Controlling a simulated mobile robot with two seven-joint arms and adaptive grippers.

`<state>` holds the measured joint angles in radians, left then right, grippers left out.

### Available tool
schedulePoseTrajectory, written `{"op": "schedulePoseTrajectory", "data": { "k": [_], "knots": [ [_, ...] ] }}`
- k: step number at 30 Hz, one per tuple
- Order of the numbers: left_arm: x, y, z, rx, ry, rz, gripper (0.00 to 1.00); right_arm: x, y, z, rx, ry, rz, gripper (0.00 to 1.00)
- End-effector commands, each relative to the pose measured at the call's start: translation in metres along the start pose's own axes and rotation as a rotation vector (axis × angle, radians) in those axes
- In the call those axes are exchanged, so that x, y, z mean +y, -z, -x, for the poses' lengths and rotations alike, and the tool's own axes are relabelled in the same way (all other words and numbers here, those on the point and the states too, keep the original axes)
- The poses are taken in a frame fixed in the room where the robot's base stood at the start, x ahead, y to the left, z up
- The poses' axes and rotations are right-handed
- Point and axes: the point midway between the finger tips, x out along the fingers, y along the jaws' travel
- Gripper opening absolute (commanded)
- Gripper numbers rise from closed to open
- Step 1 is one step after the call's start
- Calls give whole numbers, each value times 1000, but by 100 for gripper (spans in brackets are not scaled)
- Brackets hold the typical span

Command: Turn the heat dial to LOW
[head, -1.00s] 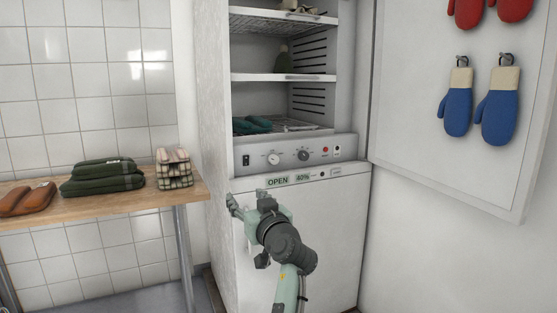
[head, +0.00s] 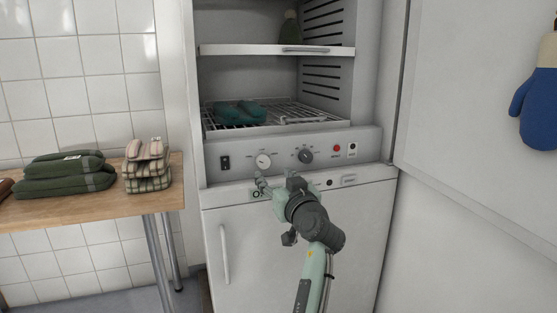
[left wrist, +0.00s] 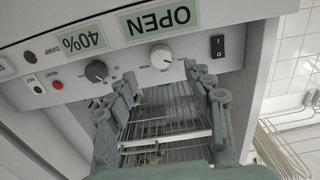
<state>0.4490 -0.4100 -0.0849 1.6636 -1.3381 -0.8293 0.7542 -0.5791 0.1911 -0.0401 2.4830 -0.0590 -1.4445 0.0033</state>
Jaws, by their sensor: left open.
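The control panel (head: 370,146) of the white cabinet carries a dark knob (head: 305,156) with marks around it and a pale round dial (head: 263,161) to its left. The left wrist view shows the panel upside down, with the dark knob (left wrist: 96,71) and the pale dial (left wrist: 161,56). I cannot read any heat or LOW marking. My left gripper (head: 277,185) is open and empty, just below and in front of the panel. In the left wrist view its fingers (left wrist: 160,82) are apart, with the pale dial beyond their gap. My right gripper is not in view.
A black switch (head: 225,162) and a red button (head: 337,148) are on the same panel. A wire rack (head: 310,112) with teal mittens (head: 240,113) is above. A wooden table (head: 110,200) with folded cloths stands left. The open door (head: 475,130) is right.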

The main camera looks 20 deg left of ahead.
Motion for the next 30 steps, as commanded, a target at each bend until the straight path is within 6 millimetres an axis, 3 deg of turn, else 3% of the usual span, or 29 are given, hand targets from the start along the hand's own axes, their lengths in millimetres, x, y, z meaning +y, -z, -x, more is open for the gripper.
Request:
{"op": "schedulePoseTrajectory", "data": {
  "k": [5,12,18,28,30],
  "knots": [
    [0,1,-13,0,2,-1,52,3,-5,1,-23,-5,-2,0],
    [0,2,-52,0,1,0,52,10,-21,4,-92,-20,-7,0],
    [0,1,-73,0,0,1,52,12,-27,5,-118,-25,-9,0],
    [0,0,-78,0,0,0,52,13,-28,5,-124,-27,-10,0],
    [0,0,-78,0,0,0,45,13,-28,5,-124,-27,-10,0]
  ]
}}
